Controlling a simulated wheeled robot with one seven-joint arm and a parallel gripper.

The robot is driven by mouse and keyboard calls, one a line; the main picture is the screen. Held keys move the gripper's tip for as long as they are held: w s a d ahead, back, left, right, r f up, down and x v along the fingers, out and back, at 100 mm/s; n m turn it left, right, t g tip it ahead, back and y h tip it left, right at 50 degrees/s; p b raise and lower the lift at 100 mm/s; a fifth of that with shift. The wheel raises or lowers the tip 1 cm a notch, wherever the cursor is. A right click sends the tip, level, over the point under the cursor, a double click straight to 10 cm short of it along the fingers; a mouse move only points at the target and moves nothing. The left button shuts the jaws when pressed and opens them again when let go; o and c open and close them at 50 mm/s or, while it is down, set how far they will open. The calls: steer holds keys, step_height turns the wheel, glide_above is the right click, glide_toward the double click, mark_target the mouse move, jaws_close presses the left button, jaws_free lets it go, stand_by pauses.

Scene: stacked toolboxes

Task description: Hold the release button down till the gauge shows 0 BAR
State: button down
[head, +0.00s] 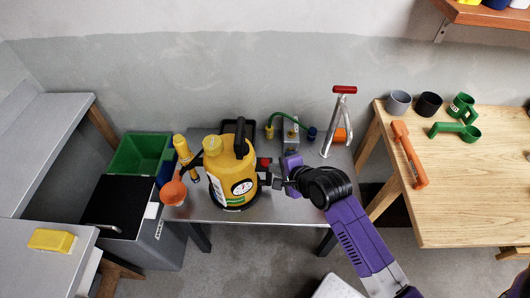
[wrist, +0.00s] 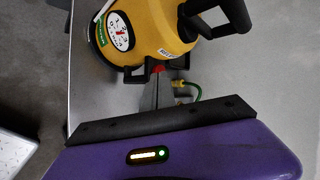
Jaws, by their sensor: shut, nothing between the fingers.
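A yellow pressure tank (head: 218,165) with a black handle stands on the grey metal table. Its white gauge (head: 242,187) faces the front; it also shows, tilted, in the wrist view (wrist: 118,31). The needle's reading is too small to tell. A red button (wrist: 158,69) sits by a black bracket on the tank's side; red also shows there in the head view (head: 264,162). My gripper (head: 276,183) is shut and empty, at the tank's right side. In the wrist view its grey fingertips (wrist: 158,85) are right at the red button; I cannot tell whether it is pressed in.
An orange cup (head: 173,191) and yellow bottle stand left of the tank. A grey box with a green hose (head: 291,120) and a red-handled pump (head: 340,120) stand behind my gripper. A green bin (head: 141,152) is left; a wooden table (head: 470,190) with mugs is right.

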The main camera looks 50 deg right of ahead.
steer(key=w+d+r+m+y+p, duration=0.1)
steer(key=w+d+r+m+p, duration=0.1)
steer(key=w+d+r+m, duration=0.2)
steer(key=shift+w+r+m+g, duration=0.4)
steer(key=shift+w+r+m, duration=0.55)
steer(key=shift+w, duration=0.25)
steer(key=shift+f, duration=0.15)
steer(key=b, duration=0.5)
glide_above(267, 163)
step_height(267, 163, down, 7)
steer(key=shift+r, duration=0.2)
steer(key=shift+f+b, duration=0.55)
steer(key=shift+f, duration=0.5)
steer(key=shift+f, duration=0.1)
steer(key=shift+f, duration=0.3)
steer(key=shift+f, duration=0.5)
stand_by(3.2)
